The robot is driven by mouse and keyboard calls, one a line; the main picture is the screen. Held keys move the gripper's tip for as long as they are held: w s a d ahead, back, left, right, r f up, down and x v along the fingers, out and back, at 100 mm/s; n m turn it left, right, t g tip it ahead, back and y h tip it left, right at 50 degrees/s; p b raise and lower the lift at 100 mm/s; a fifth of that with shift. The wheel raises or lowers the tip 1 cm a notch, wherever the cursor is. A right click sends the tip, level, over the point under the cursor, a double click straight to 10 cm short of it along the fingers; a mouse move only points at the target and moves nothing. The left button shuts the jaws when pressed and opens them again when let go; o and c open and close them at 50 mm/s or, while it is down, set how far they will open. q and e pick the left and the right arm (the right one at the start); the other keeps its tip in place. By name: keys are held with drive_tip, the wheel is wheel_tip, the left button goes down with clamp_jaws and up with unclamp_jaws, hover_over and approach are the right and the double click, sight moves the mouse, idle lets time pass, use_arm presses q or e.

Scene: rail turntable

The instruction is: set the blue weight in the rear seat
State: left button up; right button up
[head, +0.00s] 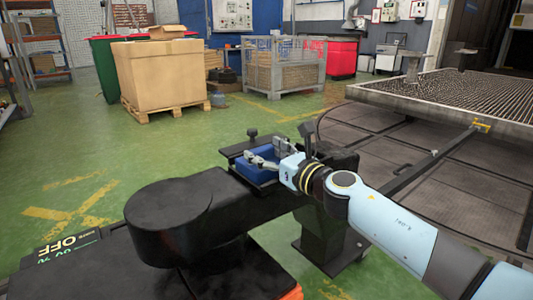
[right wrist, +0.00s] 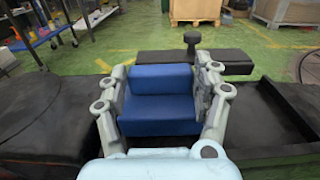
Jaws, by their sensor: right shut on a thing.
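The blue weight (right wrist: 160,108) is a stepped blue block between the two grey fingers of my right gripper (right wrist: 162,88) in the right wrist view. Both fingers lie against its sides. In the head view the blue weight (head: 250,170) is partly hidden by my right gripper (head: 268,158). It is at the black fixture (head: 234,151); I cannot tell whether it rests on it or hangs just above. A black knob (head: 252,133) stands on the fixture beyond the weight, also seen in the right wrist view (right wrist: 192,40). I cannot make out the seats clearly. My left gripper is not in view.
In the right wrist view, a black shallow tray-like part (right wrist: 270,110) lies right of the weight. A large grated table (head: 435,105) stands at the right. A cardboard box on a pallet (head: 160,75) and a wire cage (head: 285,70) stand farther back. Green floor between is open.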

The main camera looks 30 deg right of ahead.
drive_tip(key=o, duration=1.7)
drive_tip(key=shift+r, duration=0.1)
